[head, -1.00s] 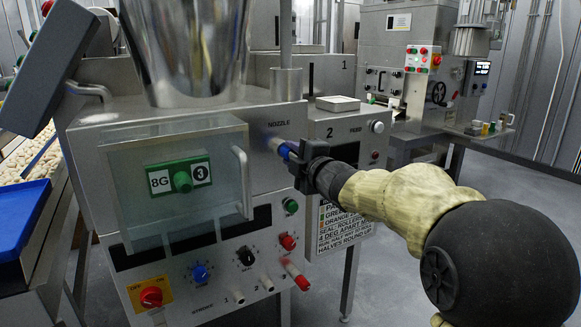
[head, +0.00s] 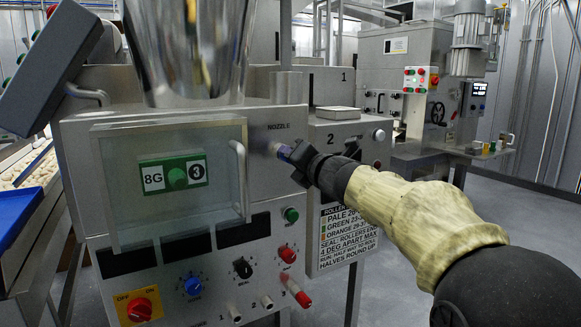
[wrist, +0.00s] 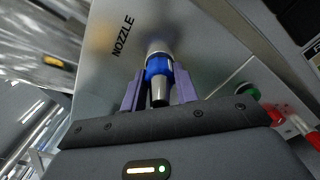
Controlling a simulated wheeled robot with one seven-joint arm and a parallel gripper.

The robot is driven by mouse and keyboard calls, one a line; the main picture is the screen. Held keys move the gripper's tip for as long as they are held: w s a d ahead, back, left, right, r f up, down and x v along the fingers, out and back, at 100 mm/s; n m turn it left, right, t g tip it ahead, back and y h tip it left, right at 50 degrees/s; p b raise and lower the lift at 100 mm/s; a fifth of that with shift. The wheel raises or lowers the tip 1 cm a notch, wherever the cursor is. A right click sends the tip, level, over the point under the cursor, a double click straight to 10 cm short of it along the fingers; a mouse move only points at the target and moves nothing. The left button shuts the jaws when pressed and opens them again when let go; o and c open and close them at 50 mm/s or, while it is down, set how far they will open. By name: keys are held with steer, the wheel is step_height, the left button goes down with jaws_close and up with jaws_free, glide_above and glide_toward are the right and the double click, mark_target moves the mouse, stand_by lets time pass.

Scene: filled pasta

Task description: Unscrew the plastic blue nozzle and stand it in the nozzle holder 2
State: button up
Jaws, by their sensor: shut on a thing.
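The blue nozzle (wrist: 158,66) has a blue collar and a grey metal tip. In the wrist view it sits on a pale fitting on the machine front, below the word NOZZLE. It also shows in the head view (head: 283,152), partly hidden by my gripper (head: 297,160). My gripper (wrist: 159,88) is shut on the nozzle, one purple finger on each side of the collar. Two small pale pegs marked 1 (head: 234,313) and 2 (head: 267,301) stick out low on the panel; I cannot tell if these are the nozzle holders.
A clear-fronted box (head: 178,178) with a handle (head: 240,180) juts out left of the nozzle. Knobs and a red-ended lever (head: 298,292) lie below. A metal hopper (head: 186,50) stands above. Open floor (head: 470,260) is at the right.

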steer(key=n+b, duration=0.1)
steer(key=n, duration=0.2)
steer(key=n+b, duration=0.2)
steer(key=shift+d+f+n, duration=0.1)
steer(key=shift+f+n, duration=0.1)
steer(key=shift+n, duration=0.2)
steer(key=shift+r+n+b, duration=0.15)
steer(key=shift+n+b, duration=0.15)
steer(key=shift+n, duration=0.4)
steer(key=shift+r, duration=0.15)
steer(key=shift+n, duration=0.3)
